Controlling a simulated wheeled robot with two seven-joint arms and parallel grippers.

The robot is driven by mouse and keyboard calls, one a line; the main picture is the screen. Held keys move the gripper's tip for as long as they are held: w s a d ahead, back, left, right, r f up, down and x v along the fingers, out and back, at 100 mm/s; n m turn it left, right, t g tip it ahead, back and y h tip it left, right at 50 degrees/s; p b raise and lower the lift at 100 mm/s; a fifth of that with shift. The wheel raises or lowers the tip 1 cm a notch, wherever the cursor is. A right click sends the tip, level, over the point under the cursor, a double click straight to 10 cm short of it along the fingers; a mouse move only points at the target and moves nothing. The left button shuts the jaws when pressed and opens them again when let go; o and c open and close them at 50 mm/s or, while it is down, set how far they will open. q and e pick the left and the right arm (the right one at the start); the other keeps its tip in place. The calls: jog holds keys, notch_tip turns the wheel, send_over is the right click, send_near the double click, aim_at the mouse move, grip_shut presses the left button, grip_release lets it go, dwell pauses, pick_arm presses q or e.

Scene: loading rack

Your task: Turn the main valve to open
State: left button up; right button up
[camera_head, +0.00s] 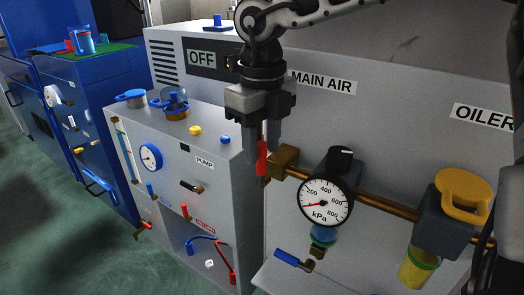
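The main valve's red handle (262,160) points upright in front of the brass block (284,161) at the left end of the brass pipe, under the "MAIN AIR" label (323,82). My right gripper (262,147) hangs down from above, its two dark fingers at either side of the handle's upper part. A narrow gap shows between the fingers. I cannot tell whether they press on the handle or only stand around it. The handle's top is partly hidden by the fingers. My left gripper is not in view.
A kPa gauge (326,202) with a black knob (340,159) sits right of the valve. A yellow-topped oiler (462,195) is farther right. The grey pump cabinet (245,195) stands close on the left. A blue lever (287,257) is below.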

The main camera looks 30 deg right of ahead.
aim_at(261, 161)
jog(key=shift+f, duration=1.2)
grip_shut()
